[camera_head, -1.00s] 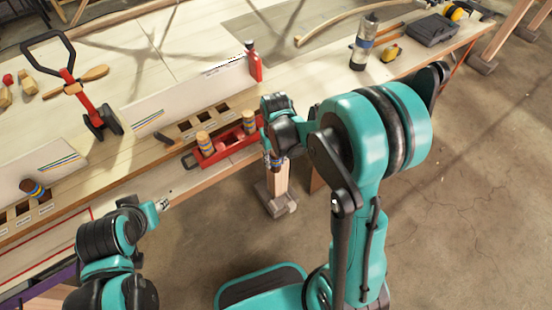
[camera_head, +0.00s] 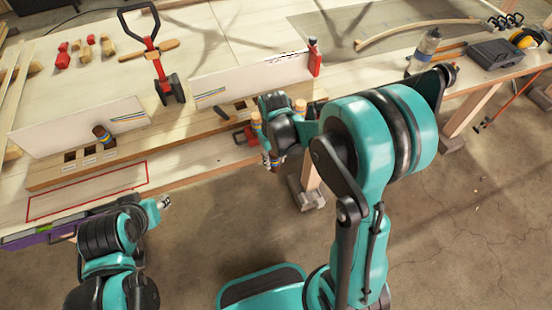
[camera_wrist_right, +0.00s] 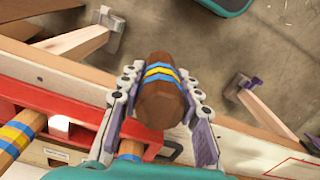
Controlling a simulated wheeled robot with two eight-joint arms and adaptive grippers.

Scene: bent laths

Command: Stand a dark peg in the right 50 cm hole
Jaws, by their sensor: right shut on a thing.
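My right gripper (camera_head: 270,158) is shut on a dark brown peg (camera_wrist_right: 157,104) with blue and yellow bands. The right wrist view shows its fingers (camera_wrist_right: 160,92) on both sides of the peg, in front of the bench's front edge. In the head view the arm mostly hides the held peg. A second dark peg (camera_head: 103,132) stands tilted-looking in the left hole block (camera_head: 60,176), beside open square holes. The right hole block (camera_head: 213,128) is partly hidden behind my right gripper. My left gripper (camera_head: 163,202) is low at the left; its fingers are too small to judge.
Light banded pegs (camera_wrist_right: 20,132) stand by the red tray (camera_wrist_right: 62,112) under my right gripper. White boards (camera_head: 75,128) stand behind the hole blocks. A red-outlined area (camera_head: 88,190) is bare.

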